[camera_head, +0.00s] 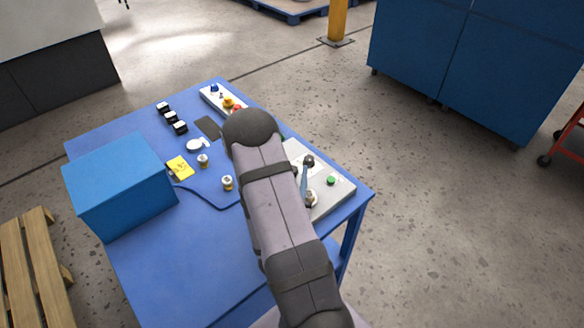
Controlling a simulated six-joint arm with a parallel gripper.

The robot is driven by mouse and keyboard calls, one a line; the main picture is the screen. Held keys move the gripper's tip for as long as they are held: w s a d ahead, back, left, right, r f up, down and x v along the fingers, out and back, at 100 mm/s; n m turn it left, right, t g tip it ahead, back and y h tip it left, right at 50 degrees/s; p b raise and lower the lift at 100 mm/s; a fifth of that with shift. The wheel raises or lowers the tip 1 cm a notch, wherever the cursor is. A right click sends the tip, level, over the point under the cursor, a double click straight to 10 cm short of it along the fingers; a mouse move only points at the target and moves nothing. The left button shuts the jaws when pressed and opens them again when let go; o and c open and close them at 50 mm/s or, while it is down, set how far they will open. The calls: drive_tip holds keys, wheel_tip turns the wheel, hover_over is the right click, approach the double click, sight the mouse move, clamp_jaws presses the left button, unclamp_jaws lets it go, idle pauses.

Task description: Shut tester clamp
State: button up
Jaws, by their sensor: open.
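The tester (342,192) is a light grey plate at the right end of the blue table, with a green button on it. A blue-grey lever (305,180) with a dark knob stands on the plate, apparently the tester clamp. The lever rises from near a small metal fitting (311,199). I cannot tell from this view whether the clamp is open or shut. My arm crosses the table just left of the lever and hides the plate's left part. My gripper is hidden behind my arm.
A blue box (120,180) stands on the left of the blue table (190,265). Small brass-and-white valve parts (227,182), a yellow block (180,167), a round white item (198,145), black blocks (172,116) and a control strip (215,98) lie left and behind.

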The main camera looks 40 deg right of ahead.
drive_tip(key=p+v, duration=0.2)
drive_tip(key=v, duration=0.1)
drive_tip(key=shift+s+a+r+p, duration=0.1)
drive_tip(key=shift+a+r+p, duration=0.1)
drive_tip(key=shift+p, duration=0.15)
drive_tip(key=shift+p+v, duration=0.5)
drive_tip(key=shift+v, duration=0.65)
drive_tip(key=shift+f, duration=0.15)
drive_tip(key=shift+c, duration=0.4)
drive_tip(key=c, duration=1)
drive_tip(key=shift+w+d+r+m+h+b, duration=0.1)
drive_tip(key=shift+w+r+m+h+b, duration=0.1)
drive_tip(key=shift+w+m+h+b, duration=0.15)
clamp_jaws()
drive_tip(key=w+a+f+m+g+h+b, duration=0.1)
drive_tip(key=w+a+m+g+b, duration=0.1)
drive_tip(key=a+m, duration=0.3)
drive_tip(key=w+a+m+g+h+b, duration=0.1)
drive_tip(key=a+m+g, duration=0.4)
drive_tip(key=m, duration=0.7)
drive_tip(key=w+a+f+m+g+h+b, duration=0.1)
drive_tip(key=w+a+m+g+b, duration=0.2)
drive_tip(key=m, duration=0.5)
drive_tip(key=shift+w+a+f+g+h+b, duration=0.2)
drive_tip(key=shift+a+g+b, duration=0.15)
drive_tip(key=shift+a+b, duration=0.25)
drive_tip(key=shift+w+a+f+g+h+b, duration=0.15)
drive_tip(key=shift+a+g+b, duration=0.2)
drive_tip(key=shift+a+b, duration=0.25)
